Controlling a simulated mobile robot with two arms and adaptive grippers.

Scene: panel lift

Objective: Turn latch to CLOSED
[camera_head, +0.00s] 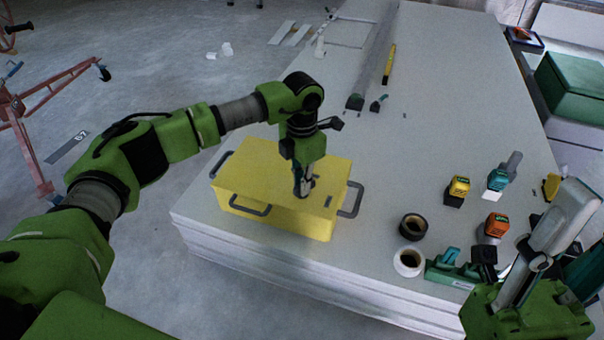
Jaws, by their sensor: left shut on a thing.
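A yellow box (258,168) with dark grey handles lies on the stack of pale panels. My left gripper (304,190) points straight down at the box's top, toward its right end. It is shut on a small part there, which I take to be the latch; the fingers hide most of it, and I cannot read its position. A small dark mark or plate (328,201) shows on the lid just right of the fingers. My right arm shows at the lower right; its fingertips are not visible.
On the panel stack (440,130), right of the box, stand a black tape roll (412,227), a white roll (408,262) and several small tools. A yellow level (390,64) lies at the back. A red frame (30,110) stands at left.

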